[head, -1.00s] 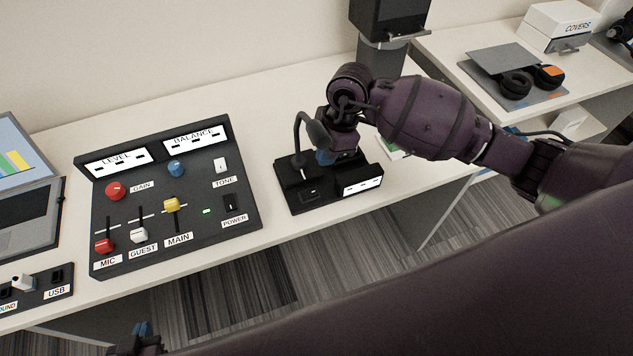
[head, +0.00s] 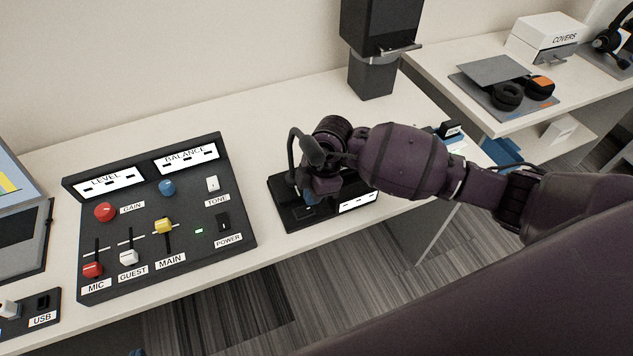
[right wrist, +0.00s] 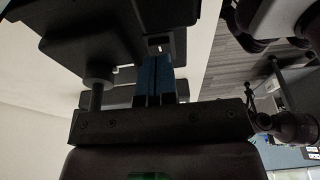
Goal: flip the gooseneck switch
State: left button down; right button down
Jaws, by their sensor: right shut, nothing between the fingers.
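The gooseneck microphone (head: 293,147) stands on a black base (head: 284,213) with a white label at its front right, to the right of the mixer panel. My right gripper (head: 306,197) is shut and empty, low over the front of the base, beside the gooseneck. It hides much of the base, and I cannot make out the switch in the head view. In the right wrist view the shut blue fingers (right wrist: 155,82) point at a small light-edged switch (right wrist: 160,46) on a dark surface; contact is unclear. Only a blue tip of my left gripper (head: 137,352) shows at the bottom edge.
The mixer panel (head: 150,272) with knobs, sliders and a POWER switch lies close on the left. A black dispenser-like box (head: 372,75) stands behind. The table's front edge is just in front of the base. Bare tabletop (head: 250,115) lies behind the panel.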

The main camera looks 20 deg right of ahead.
aim_at(304, 211)
jog(key=shift+x, duration=0.9)
jog(key=shift+f, duration=0.15)
jog(key=shift+f+y, duration=0.2)
jog(key=shift+y, duration=0.1)
